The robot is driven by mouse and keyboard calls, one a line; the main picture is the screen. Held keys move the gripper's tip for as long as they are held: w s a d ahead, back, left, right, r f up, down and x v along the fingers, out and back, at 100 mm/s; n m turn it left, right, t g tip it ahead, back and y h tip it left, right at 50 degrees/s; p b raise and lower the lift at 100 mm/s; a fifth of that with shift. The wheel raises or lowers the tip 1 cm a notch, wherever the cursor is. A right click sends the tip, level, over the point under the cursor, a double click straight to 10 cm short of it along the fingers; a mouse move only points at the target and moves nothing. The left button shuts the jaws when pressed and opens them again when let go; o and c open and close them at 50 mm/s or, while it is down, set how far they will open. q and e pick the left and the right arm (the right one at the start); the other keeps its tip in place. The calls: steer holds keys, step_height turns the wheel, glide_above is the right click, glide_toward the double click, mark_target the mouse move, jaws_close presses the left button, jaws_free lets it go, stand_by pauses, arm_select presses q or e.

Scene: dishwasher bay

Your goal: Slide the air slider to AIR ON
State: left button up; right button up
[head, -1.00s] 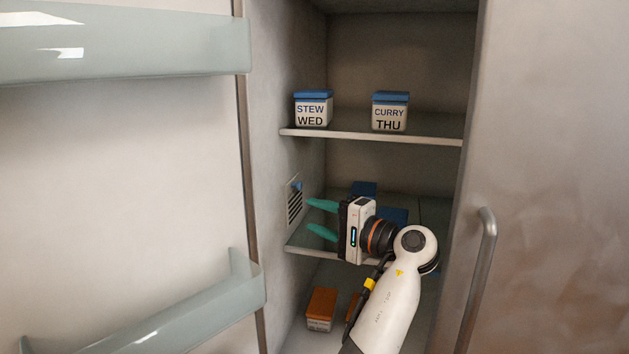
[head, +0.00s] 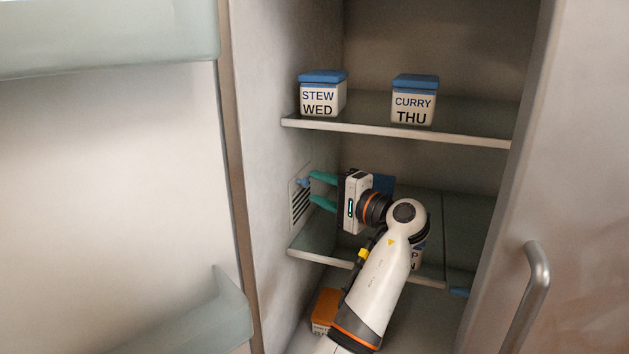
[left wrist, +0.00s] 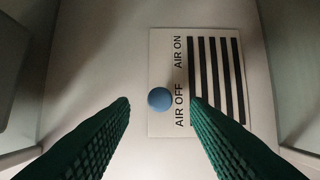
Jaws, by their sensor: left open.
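The air slider is a round blue knob (head: 303,182) on a white slotted plate (head: 299,207) on the left inner wall. In the left wrist view the knob (left wrist: 159,99) sits beside the AIR OFF label, and AIR ON is printed further up the plate (left wrist: 200,35). My left gripper (head: 312,189) is open, its two green fingers pointing at the wall. In the left wrist view the knob appears between the fingertips; I cannot tell whether either finger touches it. My right gripper is not in view.
A STEW WED box (head: 321,96) and a CURRY THU box (head: 414,101) stand on the upper shelf (head: 470,134). My left arm partly hides containers on the middle shelf. An orange-lidded box (head: 326,304) is below. A door with a handle (head: 530,290) stands at right.

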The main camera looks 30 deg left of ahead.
mark_target(303, 182)
arm_select(q)
steer(key=shift+w+a, duration=0.2)
steer(key=shift+a, duration=0.9)
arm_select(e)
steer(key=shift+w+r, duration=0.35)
arm_select(q)
steer(key=shift+c, duration=0.2)
jaws_close()
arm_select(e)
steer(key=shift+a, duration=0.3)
